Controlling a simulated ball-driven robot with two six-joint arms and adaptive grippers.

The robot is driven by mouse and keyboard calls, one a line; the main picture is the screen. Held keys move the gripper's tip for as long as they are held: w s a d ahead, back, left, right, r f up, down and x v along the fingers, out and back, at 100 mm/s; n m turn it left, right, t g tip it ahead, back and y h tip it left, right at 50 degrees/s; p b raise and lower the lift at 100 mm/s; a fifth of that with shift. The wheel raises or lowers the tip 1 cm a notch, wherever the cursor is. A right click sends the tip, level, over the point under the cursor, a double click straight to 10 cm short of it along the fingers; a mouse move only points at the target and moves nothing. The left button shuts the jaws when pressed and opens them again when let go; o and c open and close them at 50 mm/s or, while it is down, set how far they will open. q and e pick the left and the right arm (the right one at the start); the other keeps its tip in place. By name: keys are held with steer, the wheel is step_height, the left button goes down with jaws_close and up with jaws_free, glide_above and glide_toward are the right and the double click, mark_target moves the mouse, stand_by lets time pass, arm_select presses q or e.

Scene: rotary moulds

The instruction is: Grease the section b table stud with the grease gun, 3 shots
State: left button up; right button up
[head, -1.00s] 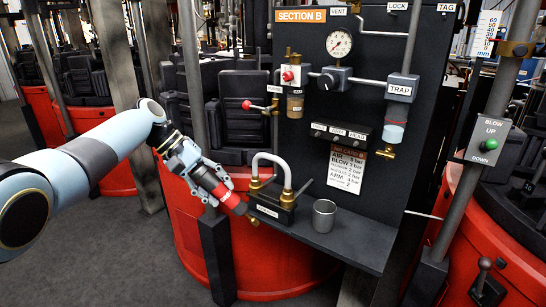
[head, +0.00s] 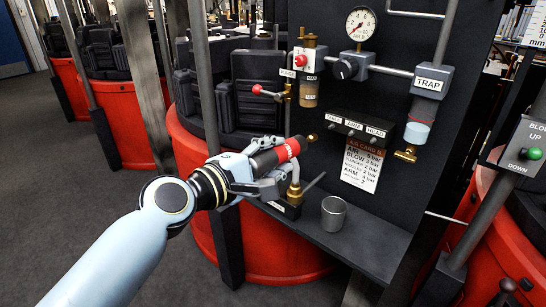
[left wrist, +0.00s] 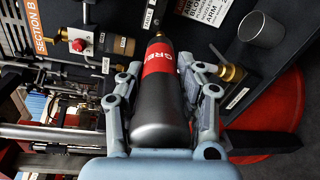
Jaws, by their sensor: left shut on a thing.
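The grease gun (head: 274,155) is a dark cylinder with a red band and a brass tip. My left gripper (head: 268,178) is shut around its body and holds it above the shelf, in front of the Section B panel. Its brass tip (head: 312,138) points right, toward the panel; I cannot tell whether it touches anything. In the left wrist view the gun (left wrist: 160,95) lies between both fingers, its tip toward the top. I cannot pick out the table stud for certain. My right gripper is not in view.
A grey shelf (head: 365,240) holds a metal cup (head: 333,213) and a black block with brass fittings (head: 290,209), partly hidden by my gripper. Grey floor is clear at left.

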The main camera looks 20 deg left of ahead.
mark_target(303, 139)
arm_select(q)
steer(key=shift+r+x, duration=0.15)
steer(key=shift+x, duration=1.2)
steer(key=shift+r+x, duration=0.2)
steer(key=shift+x, duration=1.15)
steer(key=shift+d+r, duration=0.15)
steer(key=shift+r, duration=0.05)
steer(key=shift+w+f, duration=0.1)
steer(key=shift+w, duration=0.15)
stand_by(1.3)
steer(key=shift+w+d, duration=0.15)
steer(key=shift+w, duration=0.25)
stand_by(0.4)
steer(key=shift+s, duration=0.35)
steer(key=shift+f+p+v, duration=0.2)
steer(key=shift+f+v, duration=0.05)
steer(key=shift+v, duration=1.6)
steer(key=shift+f+p+v, duration=0.2)
steer(key=shift+v, duration=1.65)
